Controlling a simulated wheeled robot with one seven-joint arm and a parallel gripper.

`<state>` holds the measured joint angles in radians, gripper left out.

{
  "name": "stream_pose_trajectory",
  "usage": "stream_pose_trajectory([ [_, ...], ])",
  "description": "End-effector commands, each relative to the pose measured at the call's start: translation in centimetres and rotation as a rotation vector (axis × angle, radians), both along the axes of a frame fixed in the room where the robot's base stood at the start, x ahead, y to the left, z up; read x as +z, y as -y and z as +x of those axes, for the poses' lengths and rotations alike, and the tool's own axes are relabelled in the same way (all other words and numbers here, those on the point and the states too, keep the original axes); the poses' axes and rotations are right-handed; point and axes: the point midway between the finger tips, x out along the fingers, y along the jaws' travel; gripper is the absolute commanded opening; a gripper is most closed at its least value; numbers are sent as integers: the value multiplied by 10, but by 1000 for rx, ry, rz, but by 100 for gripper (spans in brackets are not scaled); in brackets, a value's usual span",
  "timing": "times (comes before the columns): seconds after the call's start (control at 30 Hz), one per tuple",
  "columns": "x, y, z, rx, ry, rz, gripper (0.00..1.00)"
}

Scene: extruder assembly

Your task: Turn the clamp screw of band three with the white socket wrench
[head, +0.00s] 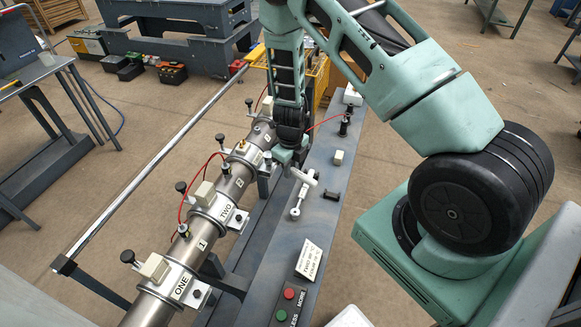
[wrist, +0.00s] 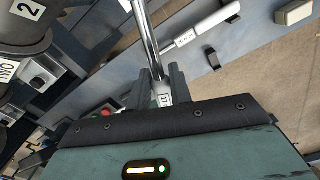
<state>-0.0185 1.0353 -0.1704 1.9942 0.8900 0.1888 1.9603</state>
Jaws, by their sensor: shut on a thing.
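My gripper (head: 286,157) is shut on the white socket wrench. In the wrist view its white labelled part (wrist: 163,100) sits between the fingers, and its chrome shaft (wrist: 148,40) runs up out of the picture. In the head view my gripper is just right of band three (head: 243,154), a silver ring around the barrel. The clamp screw of band three is hidden behind my gripper. I cannot tell whether the wrench touches it. Band two (head: 209,207) and band one (head: 168,277) are nearer, with lettered plates.
Another white-handled tool (wrist: 205,30) lies on the grey beam beside the barrel. A black block (head: 332,195), a pale block (head: 338,157) and red and green buttons (head: 289,293) are on the beam. Red cables and black knobs stand along the barrel. A long metal rail (head: 150,165) runs left of it.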

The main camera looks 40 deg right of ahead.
Motion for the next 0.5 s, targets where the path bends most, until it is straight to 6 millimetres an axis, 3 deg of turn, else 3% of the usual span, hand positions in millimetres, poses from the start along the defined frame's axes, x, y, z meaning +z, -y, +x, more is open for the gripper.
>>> stream_pose_trajectory([
  [0.5, 5, 0, 0, 0, 0, 0, 0],
])
